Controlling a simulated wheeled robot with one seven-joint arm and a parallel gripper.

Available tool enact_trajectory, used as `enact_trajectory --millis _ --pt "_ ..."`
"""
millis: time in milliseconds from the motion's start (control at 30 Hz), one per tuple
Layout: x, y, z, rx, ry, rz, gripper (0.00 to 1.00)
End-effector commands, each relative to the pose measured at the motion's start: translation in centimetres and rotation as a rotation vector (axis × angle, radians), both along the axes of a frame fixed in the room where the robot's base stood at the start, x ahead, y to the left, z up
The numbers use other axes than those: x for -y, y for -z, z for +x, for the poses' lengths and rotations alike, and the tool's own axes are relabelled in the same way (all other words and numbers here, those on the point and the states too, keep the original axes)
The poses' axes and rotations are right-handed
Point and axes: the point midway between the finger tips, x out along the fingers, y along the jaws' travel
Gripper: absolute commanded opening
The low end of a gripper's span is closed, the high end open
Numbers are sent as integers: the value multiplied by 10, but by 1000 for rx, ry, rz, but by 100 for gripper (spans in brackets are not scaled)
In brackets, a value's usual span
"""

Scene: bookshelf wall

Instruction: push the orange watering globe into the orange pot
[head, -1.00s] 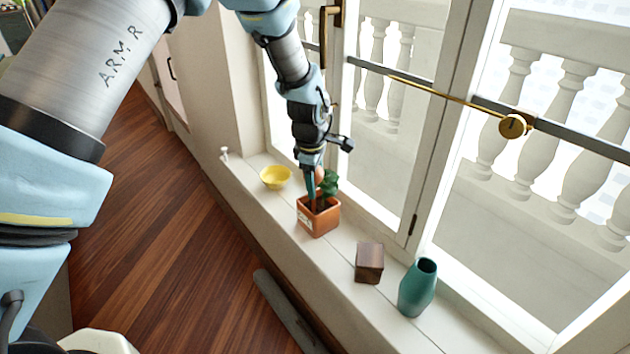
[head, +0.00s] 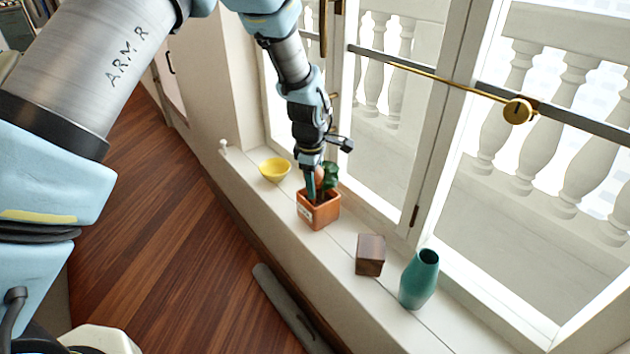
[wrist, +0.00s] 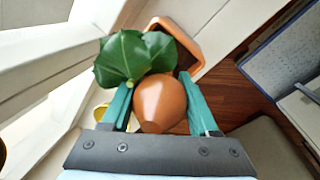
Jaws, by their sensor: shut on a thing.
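The orange pot (head: 318,214) is square and stands on the white window sill with a green leafy plant (head: 330,175) in it. The orange watering globe (wrist: 160,104) sits between the two teal fingers of my gripper (wrist: 160,95) in the wrist view, and my gripper is shut on it. In the head view my gripper (head: 312,186) points down just above the pot's opening, and the globe shows as a small orange patch (head: 319,175) there. The pot's rim (wrist: 186,42) shows beyond the leaves in the wrist view. The globe's lower end is hidden.
A yellow bowl (head: 275,170) stands on the sill left of the pot. A dark wooden block (head: 370,255) and a teal vase (head: 419,280) stand to its right. Window frames (head: 440,120) rise close behind. The floor (head: 170,230) in front is mostly clear.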

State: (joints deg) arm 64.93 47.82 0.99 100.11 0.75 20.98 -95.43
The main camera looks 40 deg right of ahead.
Motion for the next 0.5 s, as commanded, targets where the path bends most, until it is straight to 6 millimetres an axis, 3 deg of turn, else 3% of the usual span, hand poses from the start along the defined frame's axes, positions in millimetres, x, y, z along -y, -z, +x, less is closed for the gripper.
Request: enact_trajectory --millis 133,167,400,500 --pt "0 0 0 0 0 0 4" --pt "0 0 0 0 0 0 62" --pt "0 0 0 -1 0 1 89" --pt "0 0 0 -1 0 1 96"
